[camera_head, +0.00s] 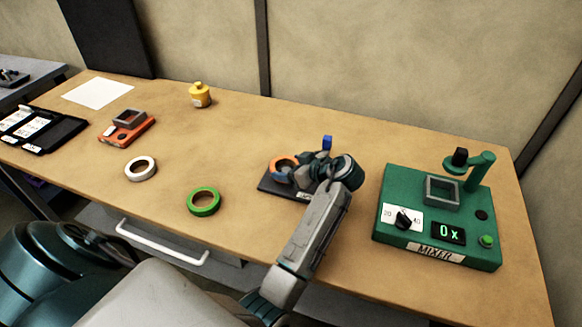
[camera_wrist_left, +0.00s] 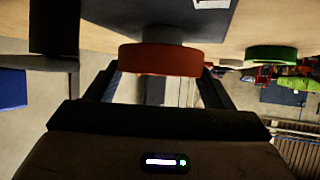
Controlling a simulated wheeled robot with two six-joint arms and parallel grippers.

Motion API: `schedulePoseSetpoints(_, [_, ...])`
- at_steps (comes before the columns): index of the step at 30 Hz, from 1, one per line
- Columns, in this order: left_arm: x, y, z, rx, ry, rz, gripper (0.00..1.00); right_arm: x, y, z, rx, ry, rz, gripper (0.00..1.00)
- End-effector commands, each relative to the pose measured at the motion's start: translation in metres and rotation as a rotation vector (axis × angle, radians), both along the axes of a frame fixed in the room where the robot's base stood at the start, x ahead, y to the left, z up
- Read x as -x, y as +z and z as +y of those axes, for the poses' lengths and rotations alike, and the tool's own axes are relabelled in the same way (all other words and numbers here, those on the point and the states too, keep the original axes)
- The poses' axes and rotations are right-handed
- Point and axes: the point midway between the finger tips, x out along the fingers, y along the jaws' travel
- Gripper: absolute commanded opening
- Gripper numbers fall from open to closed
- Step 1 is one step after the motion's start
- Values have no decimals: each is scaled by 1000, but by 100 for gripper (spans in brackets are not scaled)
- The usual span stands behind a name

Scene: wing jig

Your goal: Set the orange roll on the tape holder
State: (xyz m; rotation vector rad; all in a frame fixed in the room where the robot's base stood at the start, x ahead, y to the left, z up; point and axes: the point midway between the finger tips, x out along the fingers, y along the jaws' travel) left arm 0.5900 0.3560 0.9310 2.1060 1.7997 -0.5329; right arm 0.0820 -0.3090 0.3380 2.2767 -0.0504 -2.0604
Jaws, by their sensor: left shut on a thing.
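The orange roll (camera_head: 277,162) is at the dark tape holder (camera_head: 272,187) in the middle of the table. My left gripper (camera_head: 298,173) is shut on the roll from the right and hides part of it and of the holder. In the left wrist view, which looks upside down, the orange roll (camera_wrist_left: 160,60) sits between the two fingers. A grey round part (camera_wrist_left: 165,34) of the holder shows between the roll and the dark base plate (camera_wrist_left: 120,14). I cannot tell whether the roll is around this part or just above it. My right gripper is out of view.
A green roll (camera_head: 204,201) and a white roll (camera_head: 141,169) lie flat to the left. A green mixer (camera_head: 460,252) stands to the right. A small blue thing (camera_head: 327,142) is behind my gripper. A yellow bottle (camera_head: 200,96) stands farther back. The table between is clear.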

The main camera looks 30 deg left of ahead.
Motion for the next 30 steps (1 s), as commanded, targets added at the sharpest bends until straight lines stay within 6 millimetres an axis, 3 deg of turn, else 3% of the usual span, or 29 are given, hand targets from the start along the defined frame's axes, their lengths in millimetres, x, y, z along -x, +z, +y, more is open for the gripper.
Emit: schedulePoseSetpoints(30, [0,-15,0,0,0,-1,52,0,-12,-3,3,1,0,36])
